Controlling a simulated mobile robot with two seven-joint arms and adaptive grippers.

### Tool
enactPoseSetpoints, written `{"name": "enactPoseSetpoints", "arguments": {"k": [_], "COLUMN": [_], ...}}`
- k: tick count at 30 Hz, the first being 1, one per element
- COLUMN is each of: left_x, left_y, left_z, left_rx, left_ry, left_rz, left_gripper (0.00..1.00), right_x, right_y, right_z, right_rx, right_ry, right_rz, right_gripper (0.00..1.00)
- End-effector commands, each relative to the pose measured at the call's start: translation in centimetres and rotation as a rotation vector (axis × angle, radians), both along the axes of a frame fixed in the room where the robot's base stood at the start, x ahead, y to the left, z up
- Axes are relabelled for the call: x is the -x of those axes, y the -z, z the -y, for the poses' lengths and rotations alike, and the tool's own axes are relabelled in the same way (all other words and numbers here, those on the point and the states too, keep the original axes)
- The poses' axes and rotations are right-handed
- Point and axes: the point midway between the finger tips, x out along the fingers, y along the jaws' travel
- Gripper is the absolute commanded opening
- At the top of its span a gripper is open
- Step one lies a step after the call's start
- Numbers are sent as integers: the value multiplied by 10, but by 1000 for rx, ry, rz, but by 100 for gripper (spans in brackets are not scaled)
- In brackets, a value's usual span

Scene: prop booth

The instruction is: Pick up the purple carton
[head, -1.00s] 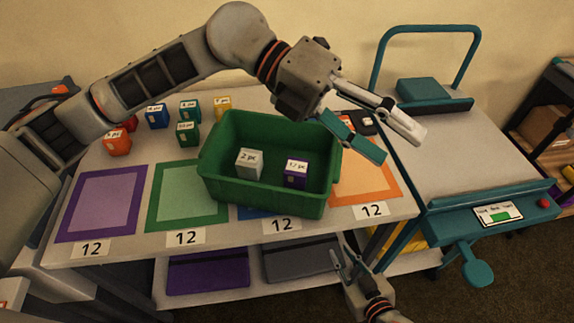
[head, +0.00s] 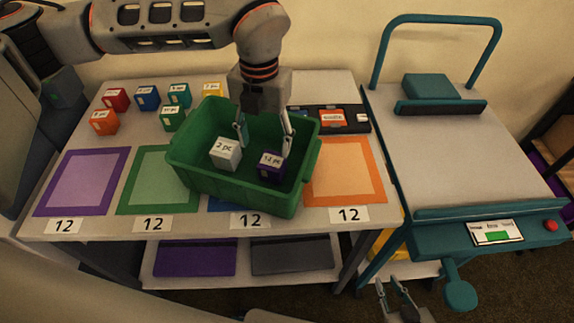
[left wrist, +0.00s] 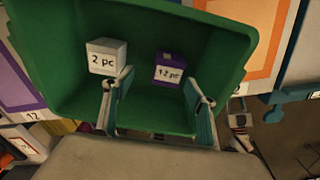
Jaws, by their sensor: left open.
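The purple carton (head: 271,166), labelled 12 pc, stands inside the green crate (head: 205,187), toward its right side. It also shows in the left wrist view (left wrist: 170,68). A pale grey carton (head: 226,154), labelled 2 pc, stands to its left, apart from it. My left gripper (head: 264,142) points down into the crate, open and empty. In the left wrist view its fingertips (left wrist: 157,84) are spread, with the purple carton between and beyond them. My right gripper (head: 390,287) is low at the bottom edge, open and empty, away from the crate.
Several coloured cartons (head: 147,98) stand behind the crate at the left. Purple (head: 84,182) and orange (head: 345,170) mats lie on the table, with number 12 cards in front. A teal-framed cart (head: 440,160) stands to the right. The crate walls surround both cartons.

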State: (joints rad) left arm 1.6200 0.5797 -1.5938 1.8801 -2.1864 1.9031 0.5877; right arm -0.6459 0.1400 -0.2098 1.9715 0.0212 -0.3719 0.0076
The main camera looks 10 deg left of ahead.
Motion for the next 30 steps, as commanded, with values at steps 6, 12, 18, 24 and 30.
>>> {"name": "enactPoseSetpoints", "arguments": {"k": [6,12,18,24,30], "left_x": [0,1,4,4,4], "left_y": [4,24,47,73,79], "left_z": [0,1,6,7,7], "left_rx": [1,2,2,2,2], "left_ry": [0,1,3,0,1], "left_rz": [-1,-3,-4,-2,-1], "left_gripper": [57,57,57,57,57], "right_x": [0,0,0,0,0], "right_y": [0,1,0,1,1], "right_z": [0,0,0,0,-1], "right_rx": [0,1,0,0,-1], "right_ry": [0,-1,0,0,-1], "right_rz": [0,0,1,0,1], "right_gripper": [21,21,21,21,21]}}
